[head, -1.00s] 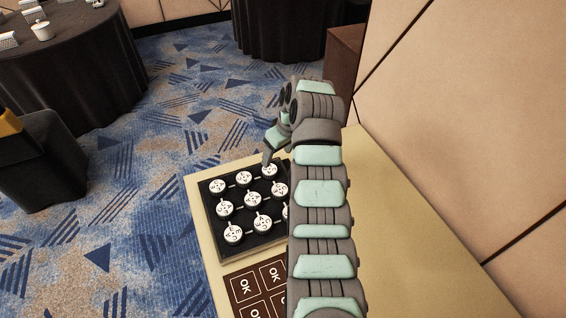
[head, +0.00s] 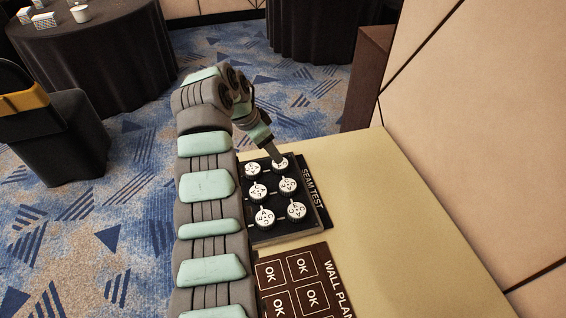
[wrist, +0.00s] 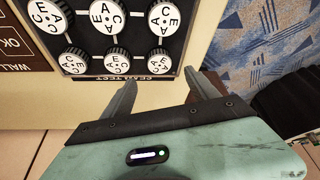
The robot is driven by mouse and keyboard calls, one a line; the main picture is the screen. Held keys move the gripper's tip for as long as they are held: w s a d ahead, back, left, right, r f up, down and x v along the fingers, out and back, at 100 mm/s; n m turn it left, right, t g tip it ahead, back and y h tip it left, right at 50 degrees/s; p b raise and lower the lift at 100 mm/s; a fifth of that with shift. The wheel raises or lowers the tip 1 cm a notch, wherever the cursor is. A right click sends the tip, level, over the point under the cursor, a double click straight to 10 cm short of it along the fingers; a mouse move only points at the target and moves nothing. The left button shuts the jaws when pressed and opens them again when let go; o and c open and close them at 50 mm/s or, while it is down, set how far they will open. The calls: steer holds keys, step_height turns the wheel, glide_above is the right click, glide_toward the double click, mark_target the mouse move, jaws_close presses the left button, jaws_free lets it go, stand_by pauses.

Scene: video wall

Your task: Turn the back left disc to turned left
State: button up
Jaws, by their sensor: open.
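The dark disc board (head: 312,226) lies on the cream counter and bears white round discs. In the head view the middle and right columns show; my arm covers the left column, so the back left disc is hidden. It is also out of the wrist view. My gripper (head: 276,158) is at the back right disc (head: 283,165), partly covering it. In the wrist view my gripper (wrist: 163,90) is open and empty, its fingers apart, just beyond the board's "SEAM TEST" edge and the back right disc (wrist: 158,60). Whether they touch anything, I cannot tell.
A brown "WALL PLAN" panel (head: 292,282) with OK squares lies in front of the board. The counter (head: 400,240) is bare to the right, up to the padded wall (head: 480,120).

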mark_target(280, 165)
steer(key=b+x, duration=0.2)
steer(key=x, duration=0.6)
steer(key=shift+f+b, duration=0.3)
steer(key=c, duration=1.4)
